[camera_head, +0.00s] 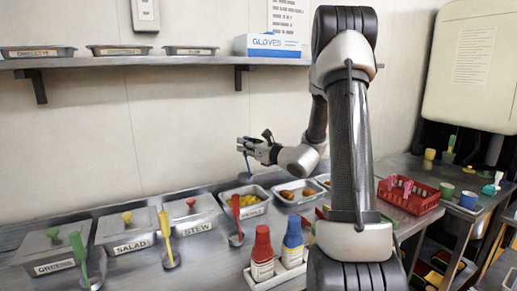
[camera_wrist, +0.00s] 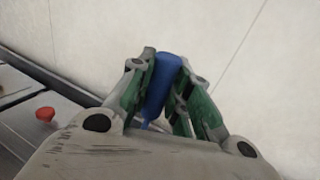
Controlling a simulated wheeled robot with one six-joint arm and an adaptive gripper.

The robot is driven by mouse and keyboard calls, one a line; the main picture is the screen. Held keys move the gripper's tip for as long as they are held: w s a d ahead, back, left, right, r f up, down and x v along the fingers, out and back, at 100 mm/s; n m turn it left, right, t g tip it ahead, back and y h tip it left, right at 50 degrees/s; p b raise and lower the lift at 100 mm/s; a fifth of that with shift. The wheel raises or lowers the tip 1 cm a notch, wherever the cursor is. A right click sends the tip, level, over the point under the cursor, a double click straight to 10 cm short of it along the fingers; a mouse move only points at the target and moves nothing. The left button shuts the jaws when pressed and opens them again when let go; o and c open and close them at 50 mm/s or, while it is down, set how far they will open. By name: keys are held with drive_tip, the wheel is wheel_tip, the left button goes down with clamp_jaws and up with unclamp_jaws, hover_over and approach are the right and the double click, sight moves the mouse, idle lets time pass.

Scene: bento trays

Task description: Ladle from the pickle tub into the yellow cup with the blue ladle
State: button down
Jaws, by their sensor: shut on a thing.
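My gripper (camera_head: 248,146) is raised above the back of the counter, in front of the wall. It is shut on the blue ladle (camera_wrist: 163,85), whose blue handle stands between the fingers in the wrist view; its bowl is not clear. An open tub with yellow food (camera_head: 243,193) is on the counter below the gripper; its label is too small to read, so I cannot tell if it is the pickle tub. A small yellow cup (camera_head: 430,154) stands at the far right on the side counter.
Lidded tubs for greens (camera_head: 48,250), salad (camera_head: 127,228) and stew (camera_head: 191,212) line the left, with ladles in front. Red and blue bottles (camera_head: 292,243) stand in front. A red basket (camera_head: 411,196) and blue cup (camera_head: 468,199) are at right. A shelf (camera_head: 150,60) runs above.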

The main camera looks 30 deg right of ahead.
drive_tip(key=shift+m+h, duration=0.4)
drive_tip(key=shift+h, duration=0.2)
drive_tip(key=d+f, duration=0.1)
drive_tip(key=f, duration=0.7)
drive_tip(key=d+f, duration=0.1)
drive_tip(key=f, duration=0.3)
drive_tip(key=shift+w+d, duration=0.3)
drive_tip(key=shift+w, duration=0.05)
idle(0.4)
wheel_tip(320, 180, up, 10)
idle(0.8)
